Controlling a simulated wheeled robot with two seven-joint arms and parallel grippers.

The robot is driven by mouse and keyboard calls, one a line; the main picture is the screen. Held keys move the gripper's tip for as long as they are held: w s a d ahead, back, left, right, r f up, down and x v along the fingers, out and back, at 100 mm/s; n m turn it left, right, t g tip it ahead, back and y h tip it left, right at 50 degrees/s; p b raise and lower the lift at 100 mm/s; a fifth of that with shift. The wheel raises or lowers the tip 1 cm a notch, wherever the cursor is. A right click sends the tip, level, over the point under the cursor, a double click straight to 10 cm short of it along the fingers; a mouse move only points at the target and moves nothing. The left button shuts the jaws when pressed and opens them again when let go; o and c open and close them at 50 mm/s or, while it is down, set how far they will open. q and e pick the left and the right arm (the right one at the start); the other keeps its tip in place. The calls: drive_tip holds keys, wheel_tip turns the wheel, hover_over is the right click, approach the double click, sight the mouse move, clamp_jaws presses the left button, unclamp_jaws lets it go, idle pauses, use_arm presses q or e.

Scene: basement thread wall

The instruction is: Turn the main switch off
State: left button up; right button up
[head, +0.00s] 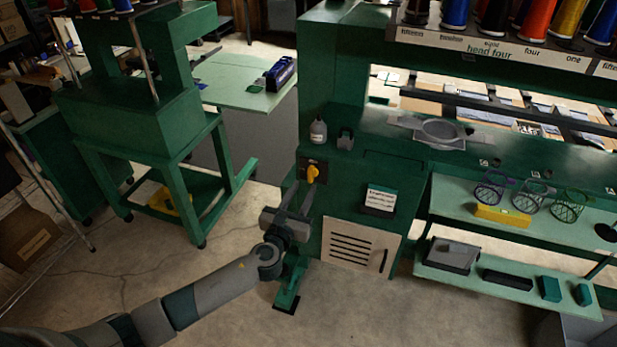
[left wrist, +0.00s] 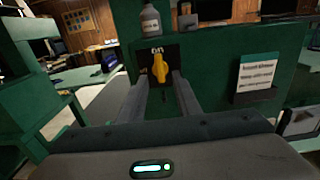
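The main switch is a yellow rotary handle (head: 312,174) on a dark plate on the green machine's front. It also shows in the left wrist view (left wrist: 160,66), where the handle stands roughly upright, slightly tilted. My left gripper (head: 297,188) is just in front of the switch and below it. Its two fingers are apart, with the handle seen beyond the gap between the tips in the left wrist view (left wrist: 161,80). Nothing is between the fingers; whether the tips touch the handle I cannot tell. My right gripper is not in view.
A bottle (head: 318,131) and a small dark holder (head: 345,139) stand on the ledge above the switch. A printed card (head: 380,199) is right of it, with a vented panel (head: 359,246) below. A green stand (head: 147,125) is at left; the floor between is clear.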

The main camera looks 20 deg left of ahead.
sight(310, 178)
use_arm(q)
drive_tip(key=shift+w+d, duration=0.1)
drive_tip(key=shift+w, duration=2.6)
drive_tip(key=c, duration=0.7)
